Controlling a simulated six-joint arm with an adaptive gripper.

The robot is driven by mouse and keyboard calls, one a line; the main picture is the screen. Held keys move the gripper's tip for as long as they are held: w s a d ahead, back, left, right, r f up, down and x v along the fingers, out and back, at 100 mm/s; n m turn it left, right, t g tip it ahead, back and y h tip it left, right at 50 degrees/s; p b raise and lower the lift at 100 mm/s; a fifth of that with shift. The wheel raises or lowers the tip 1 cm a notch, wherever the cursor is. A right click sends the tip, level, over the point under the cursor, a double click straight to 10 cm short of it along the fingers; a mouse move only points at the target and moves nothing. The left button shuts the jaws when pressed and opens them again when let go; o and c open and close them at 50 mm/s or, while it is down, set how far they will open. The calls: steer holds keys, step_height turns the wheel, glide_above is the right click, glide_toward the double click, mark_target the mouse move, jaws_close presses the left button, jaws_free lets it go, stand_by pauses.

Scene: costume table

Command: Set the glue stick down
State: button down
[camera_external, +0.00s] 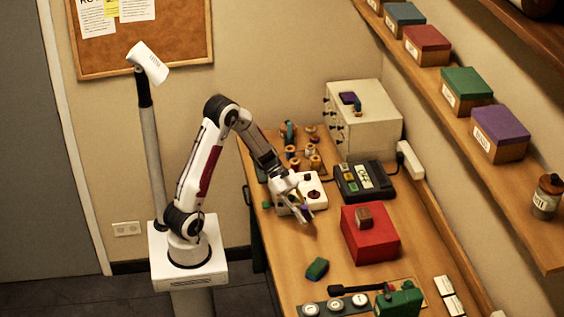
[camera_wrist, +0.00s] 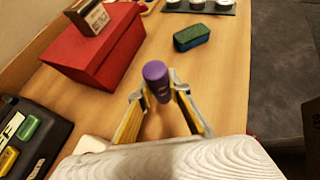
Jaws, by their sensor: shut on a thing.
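The glue stick (camera_wrist: 157,76) is a short purple cylinder, seen between the fingertips of my gripper (camera_wrist: 159,92) in the wrist view. My gripper is shut on it, with one finger on each side. In the external view my gripper (camera_external: 305,211) is over the table, left of the red box, and only a small bit of purple shows between the fingers. Whether the glue stick touches the table I cannot tell.
A red box (camera_wrist: 92,50) with a small brown block (camera_wrist: 93,21) on top stands close by. A green and blue block (camera_external: 317,268) lies nearer the front. A dark device (camera_external: 363,181) with coloured buttons stands behind. Bare wood (camera_external: 335,238) lies between gripper and block.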

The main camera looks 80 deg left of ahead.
steer(key=shift+f, duration=0.7)
steer(key=shift+f, duration=1.9)
steer(key=shift+f, duration=0.1)
steer(key=c, duration=1.9)
jaws_free()
steer(key=shift+a+r, duration=0.1)
steer(key=shift+r, duration=0.1)
steer(key=v, duration=1.1)
steer(key=shift+s+a+r, duration=0.2)
steer(key=shift+s+a, duration=0.05)
